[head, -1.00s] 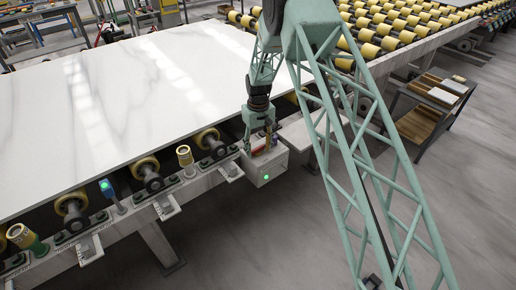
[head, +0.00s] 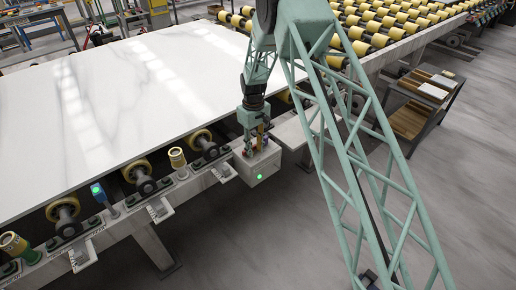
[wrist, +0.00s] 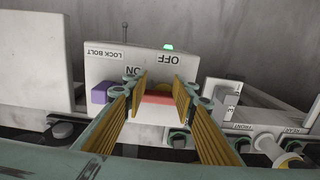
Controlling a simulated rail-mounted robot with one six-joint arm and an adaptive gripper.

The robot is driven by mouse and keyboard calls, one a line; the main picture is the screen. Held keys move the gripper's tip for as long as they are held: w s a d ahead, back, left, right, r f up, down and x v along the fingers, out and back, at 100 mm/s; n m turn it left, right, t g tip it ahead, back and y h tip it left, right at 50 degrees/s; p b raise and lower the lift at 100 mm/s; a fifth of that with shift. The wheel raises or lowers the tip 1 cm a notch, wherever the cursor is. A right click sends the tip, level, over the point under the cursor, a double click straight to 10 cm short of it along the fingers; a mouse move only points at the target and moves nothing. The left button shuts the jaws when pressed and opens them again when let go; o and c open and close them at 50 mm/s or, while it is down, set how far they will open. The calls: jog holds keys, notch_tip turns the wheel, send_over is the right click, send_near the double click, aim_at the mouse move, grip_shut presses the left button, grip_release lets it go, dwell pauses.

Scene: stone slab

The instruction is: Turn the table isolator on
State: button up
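The isolator is a white box (head: 260,166) on the table's front edge, with a lit green lamp on its front. In the wrist view, the box's top (wrist: 157,65) carries upside-down OFF and ON labels and "LOCK BOLT". A red handle (wrist: 157,98) lies across it near the ON label, and a purple block (wrist: 99,94) sits to its left. My gripper (wrist: 160,84) points down at the box, its ribbed yellow fingers apart on either side of the red handle. Contact with the handle cannot be told. In the head view, my gripper (head: 254,143) partly hides the box's top.
A large white slab (head: 120,85) lies on the roller table behind the box. A white plate (head: 296,130) stands close to the box's right. In the wrist view, a white switch unit (wrist: 222,100) with green buttons is at right. Open floor lies in front.

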jog(key=o, duration=0.5)
jog(key=shift+w+a+r+t, duration=0.2)
jog(key=shift+w+a, duration=0.2)
jog(key=shift+a, duration=0.25)
jog(key=shift+w+a+r+t, duration=0.1)
jog(key=shift+w+a+r, duration=0.1)
jog(key=shift+w+a, duration=0.3)
jog(key=o, duration=0.8)
jog(key=shift+s+a, duration=0.1)
jog(key=shift+a, duration=0.1)
jog(key=shift+r, duration=0.4)
jog(key=shift+s+r, duration=0.1)
jog(key=shift+r, duration=0.8)
jog(key=shift+s+r, duration=0.55)
jog(key=shift+r, duration=0.25)
jog(key=shift+d+r, duration=0.15)
jog(key=shift+d, duration=0.15)
jog(key=shift+s+d+r, duration=0.2)
jog(key=shift+d+r, duration=0.05)
jog(key=shift+r, duration=0.3)
jog(key=shift+s+d+r, duration=0.15)
jog(key=shift+d+r, duration=0.1)
jog(key=shift+r, duration=0.25)
